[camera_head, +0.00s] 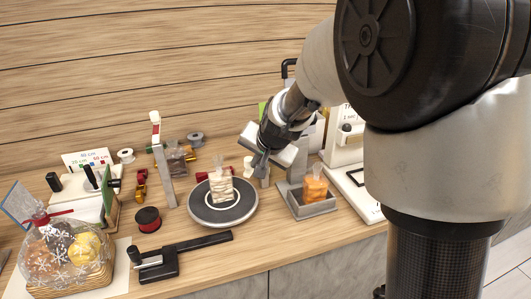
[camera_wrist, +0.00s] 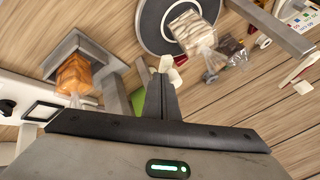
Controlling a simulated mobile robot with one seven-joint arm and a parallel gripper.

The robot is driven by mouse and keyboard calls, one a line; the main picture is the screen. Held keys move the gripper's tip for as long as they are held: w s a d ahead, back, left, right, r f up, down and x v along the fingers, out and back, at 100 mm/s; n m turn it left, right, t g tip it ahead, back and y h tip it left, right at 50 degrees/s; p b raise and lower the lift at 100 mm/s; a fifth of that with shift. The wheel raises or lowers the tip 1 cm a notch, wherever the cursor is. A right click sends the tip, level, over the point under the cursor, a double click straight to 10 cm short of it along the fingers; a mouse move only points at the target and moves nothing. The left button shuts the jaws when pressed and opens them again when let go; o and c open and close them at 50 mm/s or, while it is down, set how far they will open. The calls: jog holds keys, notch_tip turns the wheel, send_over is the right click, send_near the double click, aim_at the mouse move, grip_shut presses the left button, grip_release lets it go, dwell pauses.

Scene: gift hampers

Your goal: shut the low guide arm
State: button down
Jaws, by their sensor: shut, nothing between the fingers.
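A black fixture (camera_head: 165,264) with a long low bar and a pale roller lies at the table's front; it may be the low guide arm, but I cannot be sure. The bar points right, toward the turntable (camera_head: 213,215). A tall pale upright arm with a red tip (camera_head: 161,158) stands behind it. My gripper (camera_head: 259,163) is above the table, just right of the turntable and behind the grey tray (camera_head: 318,209). In the wrist view its fingers (camera_wrist: 161,85) are together and empty, close to small white pieces (camera_wrist: 168,66). I cannot tell whether they touch.
A clear bag of pale pieces (camera_head: 221,186) stands on the turntable, and an orange bag (camera_head: 314,190) in the tray. A wrapped hamper (camera_head: 68,254) sits front left. A red-black spool (camera_head: 148,219) and several smaller spools are behind. A white machine (camera_head: 342,142) stands right.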

jog(key=w+a+p, duration=0.2)
jog(key=a+p, duration=0.2)
jog(key=a, duration=0.2)
jog(key=shift+w, duration=0.2)
jog(key=shift+d, duration=0.1)
dwell(0.6)
